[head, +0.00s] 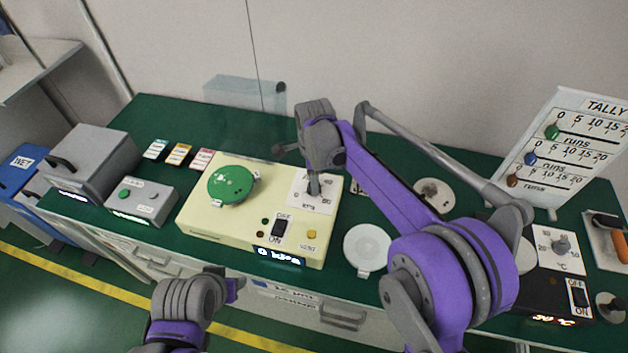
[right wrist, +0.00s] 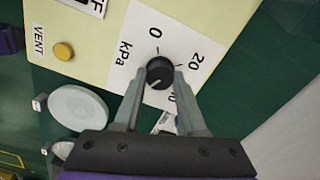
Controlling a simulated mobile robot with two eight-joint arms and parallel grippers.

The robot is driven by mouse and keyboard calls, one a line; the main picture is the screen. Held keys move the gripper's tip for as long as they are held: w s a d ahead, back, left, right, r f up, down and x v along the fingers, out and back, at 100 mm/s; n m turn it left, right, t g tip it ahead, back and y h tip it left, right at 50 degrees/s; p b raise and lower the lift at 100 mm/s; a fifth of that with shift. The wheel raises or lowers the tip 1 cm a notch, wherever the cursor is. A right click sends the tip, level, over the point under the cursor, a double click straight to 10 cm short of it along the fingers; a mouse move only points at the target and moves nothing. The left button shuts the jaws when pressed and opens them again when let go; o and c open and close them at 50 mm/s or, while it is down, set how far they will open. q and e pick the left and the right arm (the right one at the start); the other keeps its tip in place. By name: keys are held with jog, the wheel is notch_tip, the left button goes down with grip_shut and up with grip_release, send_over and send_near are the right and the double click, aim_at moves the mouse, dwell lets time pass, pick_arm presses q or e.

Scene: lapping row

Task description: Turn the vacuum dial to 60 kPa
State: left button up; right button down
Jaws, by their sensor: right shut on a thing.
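The vacuum dial is a small black knob (right wrist: 159,72) on a white scale card marked 0, 20 and kPa; other numbers are partly hidden by my fingers. A pale mark shows on the knob. My right gripper (right wrist: 159,82) has a finger on each side of the knob and is shut on it. In the head view my right gripper (head: 314,190) reaches down onto the card on the cream unit (head: 200,222). The unit's display (head: 278,255) reads 0 kPa. My left gripper (head: 236,288) is low in front of the bench, its jaws unclear.
The cream unit also carries a green disc (head: 231,184), an OFF/ON switch (head: 279,229) and a yellow VENT button (head: 311,234). A white round plate (head: 367,246) lies to its right. A grey control box (head: 142,201) stands left. A tally board (head: 570,145) stands at right.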

dwell(0.5)
jog(key=shift+c, duration=2.3)
grip_release()
notch_tip(320, 180, up, 11)
jog(key=shift+p, duration=0.35)
jog(key=shift+s+f, duration=0.1)
jog(key=shift+f, duration=0.05)
